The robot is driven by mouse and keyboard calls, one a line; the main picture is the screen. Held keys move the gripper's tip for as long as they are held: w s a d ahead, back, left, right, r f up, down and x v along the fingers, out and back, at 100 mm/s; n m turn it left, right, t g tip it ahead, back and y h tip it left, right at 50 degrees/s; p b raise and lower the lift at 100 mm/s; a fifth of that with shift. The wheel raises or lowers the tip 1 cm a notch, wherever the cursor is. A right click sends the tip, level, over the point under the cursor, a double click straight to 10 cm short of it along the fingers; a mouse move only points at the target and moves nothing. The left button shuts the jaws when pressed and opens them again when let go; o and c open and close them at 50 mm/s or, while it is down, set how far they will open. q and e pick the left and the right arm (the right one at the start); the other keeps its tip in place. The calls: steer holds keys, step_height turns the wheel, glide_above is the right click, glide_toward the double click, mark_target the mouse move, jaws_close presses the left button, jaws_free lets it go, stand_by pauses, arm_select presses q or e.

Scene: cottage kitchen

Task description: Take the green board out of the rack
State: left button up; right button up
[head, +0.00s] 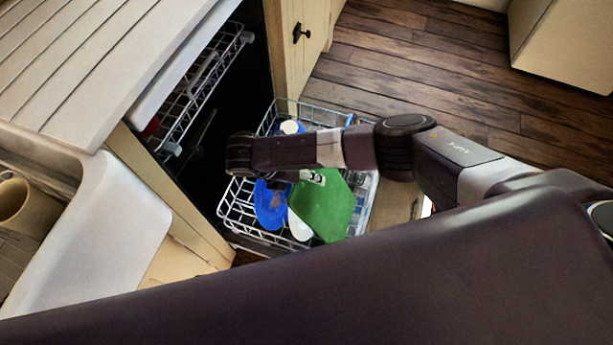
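The green board (323,208) stands tilted in the pulled-out white wire dishwasher rack (232,213), towards its right side. My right arm reaches in from the right above the rack and covers part of it. A small part of my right gripper (313,177) shows below the arm, at the upper edge of the green board. The arm hides most of the gripper, so I cannot tell whether its fingers are closed on the board. My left gripper is not in view.
Blue dishes (269,205) and a white dish (299,226) sit close to the board's left. Another blue and white item (291,127) is at the rack's back. An upper rack (203,83) and the counter (70,60) are at left. The wooden floor (430,60) behind is clear.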

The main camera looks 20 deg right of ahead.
steer(key=shift+c, duration=0.2)
jaws_close()
steer(key=shift+w+r, duration=0.1)
steer(key=shift+r, duration=0.2)
